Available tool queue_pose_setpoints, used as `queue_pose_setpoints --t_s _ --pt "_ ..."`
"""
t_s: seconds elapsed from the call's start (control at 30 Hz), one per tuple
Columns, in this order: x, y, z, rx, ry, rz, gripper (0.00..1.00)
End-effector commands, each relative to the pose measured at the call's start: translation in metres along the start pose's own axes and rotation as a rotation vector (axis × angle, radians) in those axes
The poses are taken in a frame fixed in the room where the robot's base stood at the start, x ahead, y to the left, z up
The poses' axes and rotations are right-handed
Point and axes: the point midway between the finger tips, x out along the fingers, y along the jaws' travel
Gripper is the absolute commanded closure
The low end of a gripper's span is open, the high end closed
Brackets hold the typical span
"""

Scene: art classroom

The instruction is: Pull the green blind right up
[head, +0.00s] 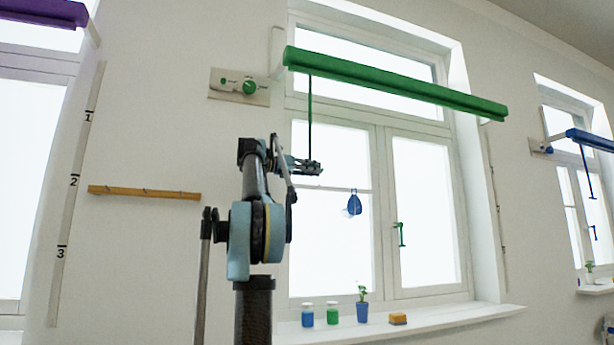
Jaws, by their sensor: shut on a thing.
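The green blind (390,85) is a rolled bar across the upper part of the middle window. A thin green cord (310,112) hangs from its left end. My gripper (316,168) is at the lower end of this cord, left of the window's centre bar, and is shut on it. The cord runs straight up from my gripper to the blind. Anything of the cord inside the jaws is hidden. A green knob (249,87) sits on a wall plate (226,86) left of the blind.
A blue pouch-like thing (354,203) hangs in front of the window. A green window handle (401,233) is right of it. Jars (332,313), a potted plant (362,308) and a yellow block (398,319) stand on the sill. A wooden rail (144,192) is on the left wall. A blue blind (590,140) is at far right.

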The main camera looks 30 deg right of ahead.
Motion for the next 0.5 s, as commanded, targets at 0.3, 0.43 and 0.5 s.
queue_pose_setpoints --t_s 0.3,0.43,0.5 --pt "-0.0015 0.0029 0.0057 -0.002 -0.017 0.011 0.67" --pt "-0.0011 0.0013 0.005 -0.001 -0.015 0.008 0.67" --pt "-0.0008 0.0009 0.0047 -0.001 -0.014 0.007 0.67"
